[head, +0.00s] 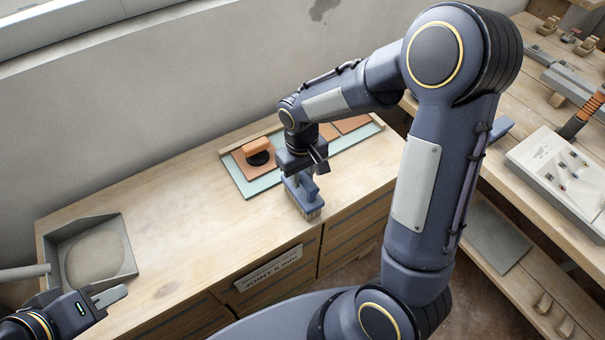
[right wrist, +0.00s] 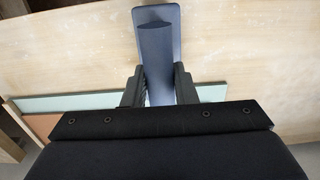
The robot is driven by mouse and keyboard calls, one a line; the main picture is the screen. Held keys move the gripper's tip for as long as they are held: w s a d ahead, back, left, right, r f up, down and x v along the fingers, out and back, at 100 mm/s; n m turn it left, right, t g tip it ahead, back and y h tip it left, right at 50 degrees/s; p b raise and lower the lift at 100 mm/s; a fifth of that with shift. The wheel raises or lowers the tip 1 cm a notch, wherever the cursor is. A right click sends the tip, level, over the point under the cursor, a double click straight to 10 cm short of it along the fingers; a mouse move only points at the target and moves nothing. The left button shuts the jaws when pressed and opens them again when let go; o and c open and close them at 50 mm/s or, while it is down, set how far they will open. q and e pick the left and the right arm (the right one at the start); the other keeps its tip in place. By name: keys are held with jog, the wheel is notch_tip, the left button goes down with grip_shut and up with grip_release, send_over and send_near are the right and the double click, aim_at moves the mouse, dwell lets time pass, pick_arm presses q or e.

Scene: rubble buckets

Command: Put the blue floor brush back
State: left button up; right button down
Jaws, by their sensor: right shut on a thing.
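The blue floor brush (head: 302,193) is in the grip of my right gripper (head: 304,164), near the front edge of the bench in the head view. Its pale bristles point down; I cannot tell whether they touch the bench top. In the right wrist view the blue brush (right wrist: 155,45) stands between the two dark fingers of my right gripper (right wrist: 158,88), which are shut on it. My left gripper (head: 85,305) is at the lower left, by the dustpan; only part of its fingers shows, so its opening is unclear.
A grey dustpan (head: 121,228) with a sandy heap lies at the bench's left end. A pale green board (head: 262,184) with orange tiles and an orange-handled tool (head: 262,147) lies behind the brush. The bench's middle (head: 185,215) is clear. A side bench with a grey-white box (head: 545,160) stands right.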

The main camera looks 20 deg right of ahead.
jog(key=shift+f, duration=0.15)
jog(key=shift+f, duration=0.15)
jog(key=c, duration=1.2)
grip_release()
jog(key=shift+o, duration=0.2)
notch_tip(320, 180, up, 12)
jog(key=r, duration=0.1)
jog(key=s+r+m+t+y, duration=0.1)
jog(key=s+m+t+y, duration=0.2)
jog(key=s, duration=1.4)
jog(key=shift+s+d+r+t+y, duration=0.3)
jog(key=shift+s+t+y, duration=0.1)
jog(key=shift+t, duration=1)
